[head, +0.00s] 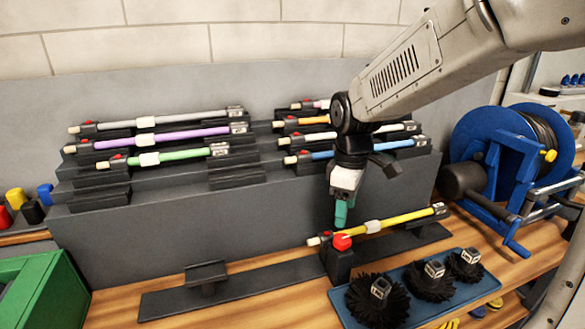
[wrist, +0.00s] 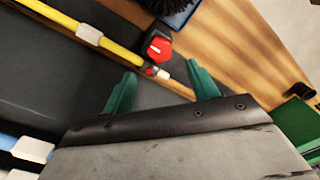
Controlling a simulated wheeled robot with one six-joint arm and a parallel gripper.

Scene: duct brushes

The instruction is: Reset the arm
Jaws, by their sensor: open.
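My gripper (head: 342,212) hangs from my arm with its teal fingers pointing down, above the front bench rack. In the wrist view my gripper (wrist: 163,80) has its two teal fingers spread apart with nothing held between them. A yellow rod (head: 400,219) lies across the front rack's holders, close to the fingers; it also shows in the wrist view (wrist: 120,52). A red knob (head: 342,242) sits on the holder near the rod's left end, just below the fingertips. It also shows in the wrist view (wrist: 157,46). The fingers look apart from the rod.
A stepped rack (head: 240,200) behind holds several coloured rods, including purple (head: 190,137) and green (head: 180,155) ones. A blue tray (head: 470,306) with black brushes (head: 378,300) is at front right. A blue hose reel (head: 500,150) stands right; a green bin (head: 45,295) is left.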

